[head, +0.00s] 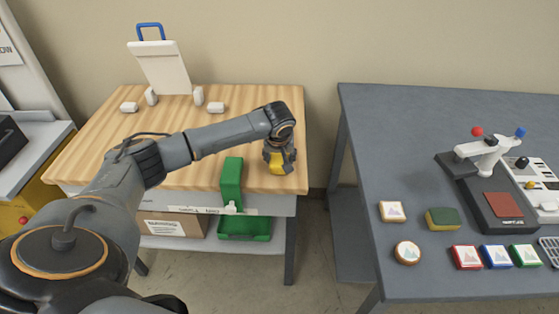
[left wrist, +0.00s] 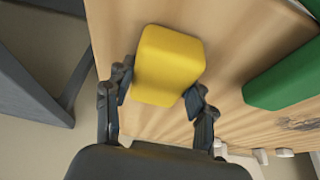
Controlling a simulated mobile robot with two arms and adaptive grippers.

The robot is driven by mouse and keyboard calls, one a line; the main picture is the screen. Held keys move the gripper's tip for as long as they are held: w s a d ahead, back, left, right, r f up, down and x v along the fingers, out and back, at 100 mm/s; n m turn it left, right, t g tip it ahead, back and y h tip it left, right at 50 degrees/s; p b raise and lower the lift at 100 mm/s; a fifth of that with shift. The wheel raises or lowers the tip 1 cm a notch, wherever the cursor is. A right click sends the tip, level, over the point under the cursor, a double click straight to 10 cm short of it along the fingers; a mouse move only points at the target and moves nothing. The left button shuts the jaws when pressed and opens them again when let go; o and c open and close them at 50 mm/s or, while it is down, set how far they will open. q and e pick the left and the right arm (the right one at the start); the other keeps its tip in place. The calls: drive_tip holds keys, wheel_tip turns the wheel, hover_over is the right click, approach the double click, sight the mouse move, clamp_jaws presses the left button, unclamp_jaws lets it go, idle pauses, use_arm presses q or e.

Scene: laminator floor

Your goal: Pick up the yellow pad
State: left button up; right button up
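The yellow pad (head: 275,163) is at the right front of the wooden tabletop, partly hidden by my left gripper (head: 280,160). In the left wrist view the yellow pad (left wrist: 168,62) shows as a rounded block. There my left gripper (left wrist: 158,82) has its fingers spread, one on each side of the pad's near end. The left finger is close to the pad's side; I cannot tell if it touches. My right gripper is not in view.
A green block (head: 231,182) stands left of the yellow pad. A white board (head: 163,68) and several small white blocks are at the back. The grey table (head: 360,150) at right holds a press (head: 490,190), a yellow-green sponge (head: 442,219) and several badges.

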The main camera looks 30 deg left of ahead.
sight(280, 156)
use_arm(q)
drive_tip(key=c, duration=0.4)
drive_tip(key=shift+r+b, duration=0.1)
drive_tip(key=shift+b, duration=0.4)
wheel_tip(280, 156, up, 3)
drive_tip(key=shift+w+f, duration=0.1)
drive_tip(key=s+r, duration=0.1)
drive_tip(key=r, duration=0.1)
drive_tip(key=s+r, duration=0.3)
drive_tip(key=r, duration=0.1)
drive_tip(key=shift+s+b, duration=0.35)
drive_tip(key=s+r, duration=0.1)
drive_tip(key=s, duration=0.2)
drive_tip(key=s+r, duration=0.2)
drive_tip(key=s, duration=0.1)
drive_tip(key=s+r+b, duration=0.1)
drive_tip(key=s, duration=0.2)
drive_tip(key=shift+s+d+r, duration=0.2)
drive_tip(key=shift+s+r, duration=0.05)
